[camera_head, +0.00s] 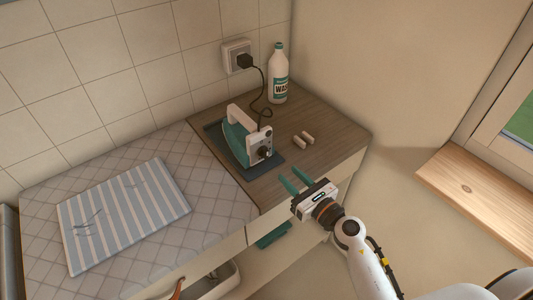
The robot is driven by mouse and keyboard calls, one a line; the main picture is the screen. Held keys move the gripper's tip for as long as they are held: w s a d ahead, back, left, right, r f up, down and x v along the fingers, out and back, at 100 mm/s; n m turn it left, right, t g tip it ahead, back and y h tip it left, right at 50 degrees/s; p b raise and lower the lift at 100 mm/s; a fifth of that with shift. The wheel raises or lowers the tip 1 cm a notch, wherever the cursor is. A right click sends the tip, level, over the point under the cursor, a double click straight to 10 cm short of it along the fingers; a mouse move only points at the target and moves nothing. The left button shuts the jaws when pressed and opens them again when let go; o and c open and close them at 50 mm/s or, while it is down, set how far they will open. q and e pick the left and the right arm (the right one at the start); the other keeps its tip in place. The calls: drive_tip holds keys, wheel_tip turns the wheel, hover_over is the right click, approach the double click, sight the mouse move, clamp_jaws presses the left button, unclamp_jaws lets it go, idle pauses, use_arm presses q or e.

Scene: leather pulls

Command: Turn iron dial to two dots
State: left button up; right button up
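A teal and white iron (242,139) stands on a dark mat (276,165) on the brown counter, its cord running up to the wall. A small dark round dial (264,152) shows on the iron's near right end; its dots are too small to read. My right gripper (287,182) is open and empty, its two teal fingers apart near the counter's front edge. It is in front of and to the right of the iron, not touching it. My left gripper is not in view.
A white bottle (278,78) stands behind the iron. A striped cloth (122,212) lies on the quilted cover (213,220) at left. The socket (236,57) is on the wall. An open drawer shows below.

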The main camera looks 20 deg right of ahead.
sight(267, 155)
drive_tip(key=p+x, duration=0.1)
drive_tip(key=x, duration=0.9)
drive_tip(key=shift+a+f, duration=0.1)
drive_tip(key=c, duration=0.6)
